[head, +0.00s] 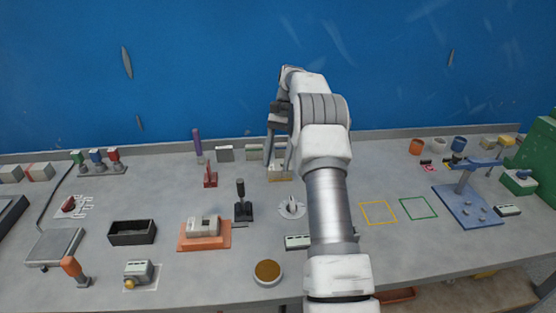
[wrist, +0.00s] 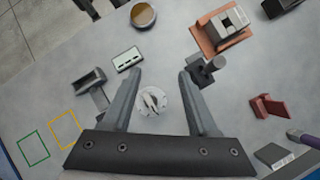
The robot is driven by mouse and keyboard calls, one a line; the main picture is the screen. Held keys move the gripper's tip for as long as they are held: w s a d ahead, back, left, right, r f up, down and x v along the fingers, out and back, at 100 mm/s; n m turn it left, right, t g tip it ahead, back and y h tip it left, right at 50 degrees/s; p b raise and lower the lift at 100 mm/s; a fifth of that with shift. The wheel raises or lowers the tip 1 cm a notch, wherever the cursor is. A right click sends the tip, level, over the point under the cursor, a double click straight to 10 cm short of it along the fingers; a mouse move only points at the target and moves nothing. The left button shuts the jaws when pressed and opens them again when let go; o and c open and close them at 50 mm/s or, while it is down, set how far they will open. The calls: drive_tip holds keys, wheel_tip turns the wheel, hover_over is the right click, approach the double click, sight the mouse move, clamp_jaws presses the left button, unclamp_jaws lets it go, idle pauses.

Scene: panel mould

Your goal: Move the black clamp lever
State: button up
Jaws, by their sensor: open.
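The black clamp lever (head: 241,196) stands upright on a dark base on the bench, left of the round white dial plate (head: 291,208) in the head view. In the wrist view the lever (wrist: 208,68) is seen from above, just outside the right finger, which partly covers its base. My gripper (head: 280,162) is open and empty. In the head view it appears beyond the lever and to its right, with its fingers pointing down. In the wrist view the dial plate shows between the fingers of my gripper (wrist: 160,74). I cannot tell the fingertips' exact height.
An orange base with a grey block (head: 204,233) is left of the lever, and a red bracket (head: 210,176) is behind it. A round brown-topped dish (head: 267,272) is near the front. Yellow (head: 378,212) and green (head: 418,208) outlined squares are empty. My arm hides part of the bench.

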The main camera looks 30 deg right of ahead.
sight(241, 194)
drive_tip(key=shift+s+d+r, duration=0.1)
drive_tip(key=shift+r, duration=0.05)
drive_tip(key=shift+c, duration=0.2)
drive_tip(key=c, duration=0.5)
drive_tip(key=n, duration=0.1)
drive_tip(key=a+n+b, duration=0.1)
drive_tip(key=shift+w+a+n+t+h, duration=0.2)
drive_tip(key=shift+a+n+t+h, duration=0.1)
drive_tip(key=shift+n+t+h, duration=0.1)
clamp_jaws()
drive_tip(key=s+a+n+t+h+b, duration=0.3)
drive_tip(key=a+n+t+b, duration=0.15)
drive_tip(key=n, duration=0.75)
drive_tip(key=s+a+n+t+h+b, duration=0.25)
drive_tip(key=a+n+b, duration=0.3)
drive_tip(key=n, duration=0.75)
drive_tip(key=w+d+f, duration=0.1)
drive_tip(key=w+f, duration=0.6)
drive_tip(key=f, duration=0.1)
drive_tip(key=shift+f+t+b, duration=0.3)
drive_tip(key=shift+f+t, duration=0.1)
